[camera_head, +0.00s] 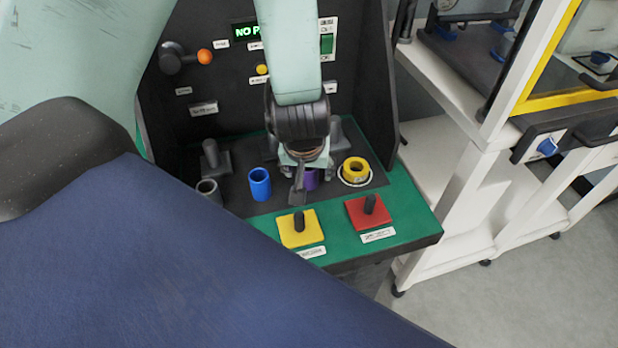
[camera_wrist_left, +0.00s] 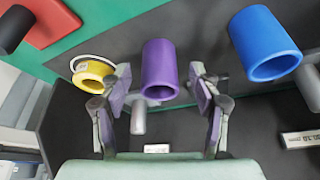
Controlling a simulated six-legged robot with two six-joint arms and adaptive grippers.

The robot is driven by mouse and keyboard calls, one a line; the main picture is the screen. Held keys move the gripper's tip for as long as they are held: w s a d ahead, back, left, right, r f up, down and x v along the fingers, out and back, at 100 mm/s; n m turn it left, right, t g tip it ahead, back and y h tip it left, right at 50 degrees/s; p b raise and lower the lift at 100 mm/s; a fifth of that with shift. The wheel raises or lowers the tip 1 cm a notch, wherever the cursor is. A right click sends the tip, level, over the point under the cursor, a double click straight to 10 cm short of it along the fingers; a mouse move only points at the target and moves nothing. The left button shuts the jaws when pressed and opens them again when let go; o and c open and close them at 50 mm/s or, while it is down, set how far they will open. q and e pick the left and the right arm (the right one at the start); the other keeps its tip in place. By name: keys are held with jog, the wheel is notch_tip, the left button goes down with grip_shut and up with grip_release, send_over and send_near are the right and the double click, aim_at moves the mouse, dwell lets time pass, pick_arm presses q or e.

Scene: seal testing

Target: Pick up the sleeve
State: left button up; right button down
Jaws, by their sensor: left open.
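A purple sleeve (camera_wrist_left: 158,72) stands between the two fingers of my left gripper (camera_wrist_left: 162,88) in the left wrist view, with a gap visible on each side. In the head view the purple sleeve (camera_head: 311,181) is mostly hidden behind my left gripper (camera_head: 309,184), which points down over the panel. The left gripper is open. A blue sleeve (camera_head: 260,184) stands to its left, and it also shows in the left wrist view (camera_wrist_left: 262,42). A yellow ring-like sleeve (camera_head: 355,168) sits to the right, with a pale ring around its base. My right gripper is not in view.
A dark grey sleeve (camera_head: 209,190) and a grey peg (camera_head: 214,157) stand further left. A yellow plate (camera_head: 290,234) and a red plate (camera_head: 360,214), each with a dark peg, lie at the front of the green bench (camera_head: 415,222). A dark upright panel stands behind.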

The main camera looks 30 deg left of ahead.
pick_arm(q)
jog(key=shift+w+a+f, duration=0.2)
jog(key=shift+w+f, duration=0.25)
jog(key=shift+f, duration=0.05)
jog(key=shift+s+d+r, duration=0.1)
jog(key=shift+s+r, duration=0.05)
jog(key=shift+s, duration=0.05)
jog(key=c, duration=0.4)
jog(key=shift+w, duration=0.1)
jog(key=c, duration=0.5)
grip_shut()
